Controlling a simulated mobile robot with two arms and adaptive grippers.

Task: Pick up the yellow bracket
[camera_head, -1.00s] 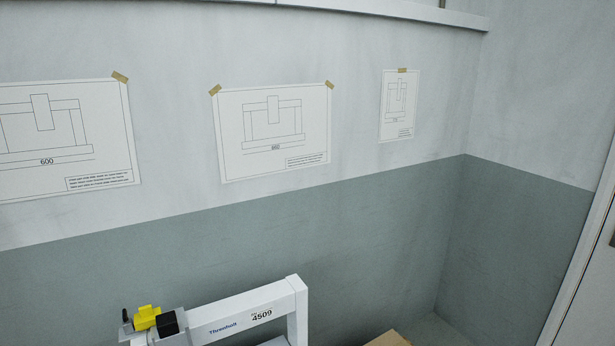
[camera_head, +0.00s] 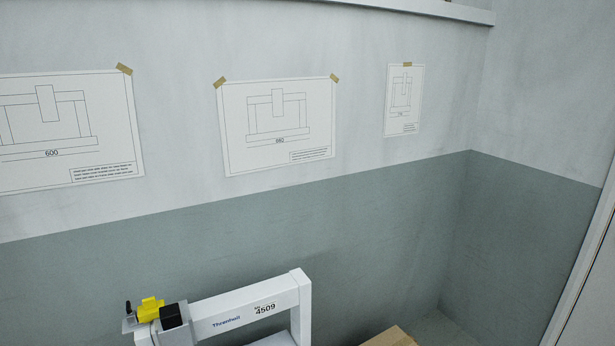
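A yellow part (camera_head: 150,308), which looks like the yellow bracket, sits at the top left of a white gantry frame (camera_head: 240,307) in the head view. A black block (camera_head: 171,316) is right beside it, and a small dark upright piece stands at its left on a grey mount. The lower part of the gantry is cut off by the bottom edge of the picture. Neither of my grippers shows in this view.
A cardboard box (camera_head: 391,337) stands on the floor right of the gantry, mostly cut off. Behind is a grey and white wall with taped drawings (camera_head: 277,125). A door edge is at the far right. Floor shows in the corner.

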